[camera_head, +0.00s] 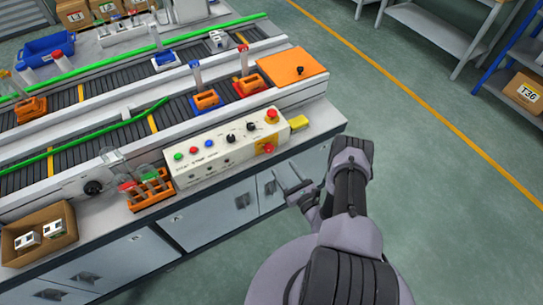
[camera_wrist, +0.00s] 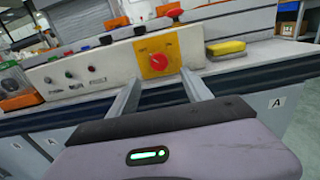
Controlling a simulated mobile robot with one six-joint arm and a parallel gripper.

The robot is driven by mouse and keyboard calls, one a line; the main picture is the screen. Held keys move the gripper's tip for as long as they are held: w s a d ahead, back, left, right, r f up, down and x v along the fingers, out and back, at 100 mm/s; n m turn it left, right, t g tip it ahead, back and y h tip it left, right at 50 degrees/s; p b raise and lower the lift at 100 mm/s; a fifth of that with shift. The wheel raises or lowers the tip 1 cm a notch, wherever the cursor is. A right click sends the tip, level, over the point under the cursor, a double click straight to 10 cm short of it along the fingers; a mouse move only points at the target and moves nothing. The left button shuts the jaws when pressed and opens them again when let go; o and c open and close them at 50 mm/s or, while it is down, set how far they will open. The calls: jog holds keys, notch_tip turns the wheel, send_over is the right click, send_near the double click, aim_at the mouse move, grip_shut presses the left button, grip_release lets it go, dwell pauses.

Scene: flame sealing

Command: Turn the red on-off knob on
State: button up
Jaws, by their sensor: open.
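The red on-off knob (camera_wrist: 158,61) sits on a yellow square plate (camera_wrist: 145,73) at the right part of the control panel's front face. In the head view the same knob (camera_head: 268,148) is small, below the red mushroom button (camera_head: 271,115). My gripper (camera_head: 291,188) is open and empty in front of the cabinet, below and to the right of the panel. In the wrist view my gripper's two fingers (camera_wrist: 160,88) point toward the panel, with the knob beyond and between them. They appear apart from the knob.
The white control panel (camera_head: 222,157) carries several buttons and black knobs. A yellow block (camera_head: 300,122) lies right of it, and an orange rack (camera_head: 150,191) stands left. The counter edge runs below the panel. The green floor (camera_head: 430,170) at the right is clear.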

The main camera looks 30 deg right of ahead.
aim_at(270, 151)
jog(key=w+b, duration=0.2)
jog(key=w, duration=0.6)
jog(key=shift+w+a, duration=0.2)
jog(key=shift+w, duration=0.65)
grip_shut()
